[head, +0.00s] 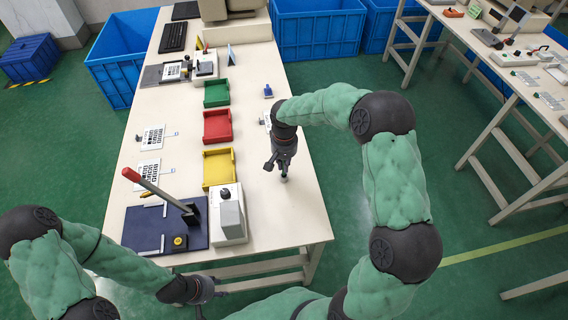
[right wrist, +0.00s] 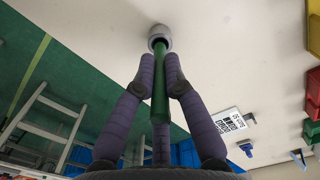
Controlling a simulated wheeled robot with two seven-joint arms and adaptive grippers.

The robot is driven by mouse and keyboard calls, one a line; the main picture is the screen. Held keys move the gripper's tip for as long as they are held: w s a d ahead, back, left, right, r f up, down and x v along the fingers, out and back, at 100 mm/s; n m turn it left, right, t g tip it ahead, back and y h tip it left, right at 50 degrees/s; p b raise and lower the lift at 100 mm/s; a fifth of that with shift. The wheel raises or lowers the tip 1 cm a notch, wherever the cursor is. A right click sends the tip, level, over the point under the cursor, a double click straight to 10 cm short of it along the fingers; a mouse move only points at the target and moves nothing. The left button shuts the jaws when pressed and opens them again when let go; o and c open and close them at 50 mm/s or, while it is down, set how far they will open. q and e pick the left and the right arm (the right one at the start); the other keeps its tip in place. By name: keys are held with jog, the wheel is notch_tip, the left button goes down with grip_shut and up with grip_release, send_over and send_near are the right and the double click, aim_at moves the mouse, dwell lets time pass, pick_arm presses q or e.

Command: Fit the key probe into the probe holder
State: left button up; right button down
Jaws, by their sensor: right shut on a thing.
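My right gripper (head: 282,168) is over the right side of the table, pointing down. In the right wrist view its two fingers (right wrist: 160,65) are closed on a green rod, the key probe (right wrist: 160,98). The probe's far end meets a small round grey cup, which looks like the probe holder (right wrist: 160,32), on the table top. The end appears within the cup's rim; how deep it sits cannot be told. In the head view the gripper mostly hides both. My left gripper (head: 205,289) is low in front of the table's near edge; its fingers are too unclear to read.
Yellow (head: 219,168), red (head: 217,126) and green (head: 216,93) trays stand left of my right gripper. A lever press (head: 165,225) and a grey-white device (head: 229,216) are at the near end. A small blue item (head: 268,90) stands further back. The table's right side is mostly clear.

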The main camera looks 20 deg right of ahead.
jog(key=shift+f+b, duration=0.7)
jog(key=shift+f, duration=0.55)
jog(key=c, duration=1.2)
grip_release()
notch_tip(320, 180, up, 12)
jog(key=shift+f, duration=0.1)
